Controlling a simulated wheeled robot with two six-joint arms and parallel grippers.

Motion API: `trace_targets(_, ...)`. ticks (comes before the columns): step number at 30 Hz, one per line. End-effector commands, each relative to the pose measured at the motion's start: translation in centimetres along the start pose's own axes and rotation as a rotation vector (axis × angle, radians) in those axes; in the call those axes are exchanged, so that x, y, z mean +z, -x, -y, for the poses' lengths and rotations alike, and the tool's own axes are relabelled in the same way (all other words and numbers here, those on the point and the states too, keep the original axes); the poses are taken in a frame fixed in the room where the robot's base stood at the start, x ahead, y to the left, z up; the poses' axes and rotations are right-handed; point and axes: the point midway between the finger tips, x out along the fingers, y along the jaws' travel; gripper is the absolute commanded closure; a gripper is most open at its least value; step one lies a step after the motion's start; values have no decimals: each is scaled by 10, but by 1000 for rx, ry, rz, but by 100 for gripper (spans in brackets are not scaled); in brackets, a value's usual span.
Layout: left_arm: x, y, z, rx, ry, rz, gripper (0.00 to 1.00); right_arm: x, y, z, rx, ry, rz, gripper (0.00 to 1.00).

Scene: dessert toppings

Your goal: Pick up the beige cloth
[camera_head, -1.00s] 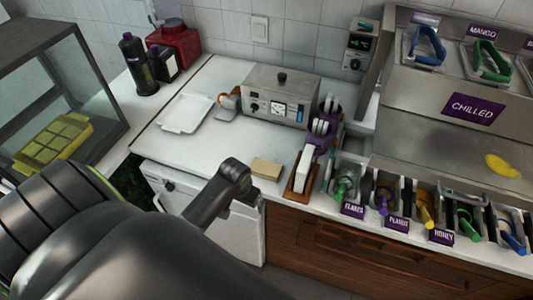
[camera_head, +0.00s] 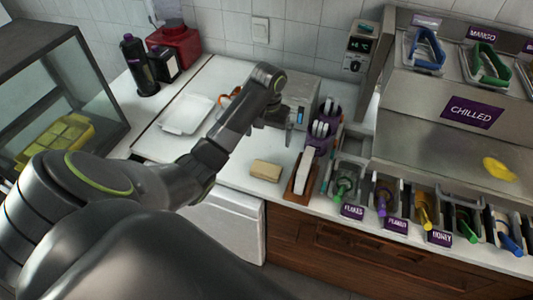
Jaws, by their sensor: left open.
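The beige cloth (camera_head: 266,170) looks like a small folded block lying flat on the white counter (camera_head: 228,178), near its front edge and left of the wooden holder. My left gripper (camera_head: 290,130) is open and empty. It hangs above the counter, behind and a little right of the cloth in the picture, apart from it. Its fingers are small and partly hidden by its own wrist. My right gripper does not show.
A wooden holder (camera_head: 296,185) with a white piece stands just right of the cloth. The metal appliance (camera_head: 307,92) is partly hidden behind my left arm. A white tray (camera_head: 185,115) lies at left. Topping bins with utensils line the right.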

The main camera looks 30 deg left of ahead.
Motion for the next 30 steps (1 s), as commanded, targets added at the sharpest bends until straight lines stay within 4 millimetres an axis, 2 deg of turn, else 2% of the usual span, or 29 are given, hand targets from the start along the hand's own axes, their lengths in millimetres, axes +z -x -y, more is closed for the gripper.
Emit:
trace_targets(1, 0, -13, 0, 0, 0, 0, 0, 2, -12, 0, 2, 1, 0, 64)
trace_targets(21, 0, -87, 0, 0, -1, -1, 0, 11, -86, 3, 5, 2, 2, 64)
trace_targets(25, 0, -100, 0, 0, -1, -1, 0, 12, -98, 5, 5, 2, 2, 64)
trace_targets(30, 0, -104, 0, 0, -1, -2, 0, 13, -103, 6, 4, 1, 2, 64)
